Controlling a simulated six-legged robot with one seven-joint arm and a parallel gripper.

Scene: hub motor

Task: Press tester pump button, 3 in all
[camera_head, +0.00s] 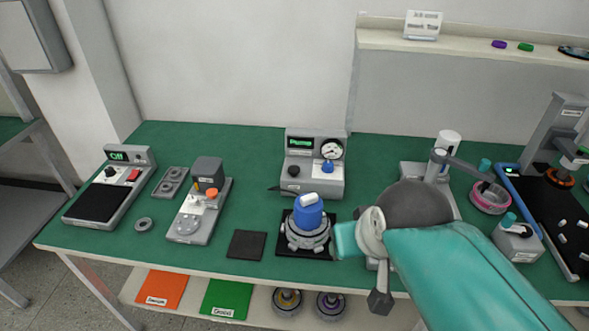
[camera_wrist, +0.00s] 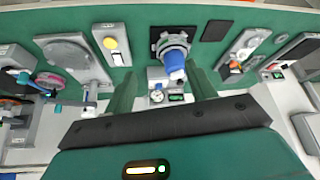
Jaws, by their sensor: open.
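The grey tester (camera_head: 315,184) stands at the back middle of the green bench. It has a green-lit display (camera_head: 299,143), a round gauge (camera_head: 332,150), a dark round control (camera_head: 293,170) and a blue control (camera_head: 327,167). I cannot tell for certain which is the pump button. In the wrist view, which appears upside down, the tester (camera_wrist: 166,84) shows between the two green fingers of my open, empty gripper (camera_wrist: 160,88). Its fingers look apart from the tester. In the head view my arm reaches in from the lower right, and the fingers are hard to make out.
A hub motor with a blue top (camera_head: 308,213) stands on a dark mat in front of the tester. A small dark mat (camera_head: 246,244) lies left of it. A grey device with an orange knob (camera_head: 206,206) stands further left. Bare bench lies left of the tester.

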